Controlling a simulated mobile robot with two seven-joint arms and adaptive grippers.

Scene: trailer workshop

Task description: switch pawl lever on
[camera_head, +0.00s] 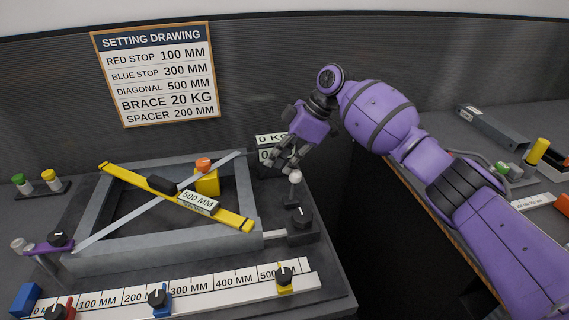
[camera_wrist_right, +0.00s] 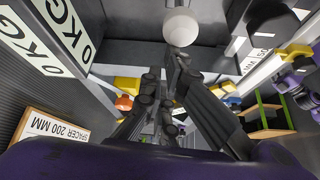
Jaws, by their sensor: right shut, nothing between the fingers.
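The pawl lever (camera_head: 294,187) is a short lever with a pale ball knob on a dark mount, at the right end of the grey frame (camera_head: 165,257). It stands roughly upright. Its ball knob also shows large in the right wrist view (camera_wrist_right: 181,27), at the top centre. My right gripper (camera_head: 284,163) is just above and left of the knob, its fingers shut and empty, pointing down. In the right wrist view its fingers (camera_wrist_right: 163,75) come up from below, close to the knob; I cannot tell whether they touch it. My left gripper is not in view.
A yellow bar (camera_head: 130,177) marked 500 MM and a grey diagonal lie across the frame. A dial block (camera_head: 303,235) sits just in front of the lever. A 0 KG display (camera_head: 268,140) stands behind the fingers. A ruler rail (camera_head: 220,283) runs along the front. A dark gap separates the right bench.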

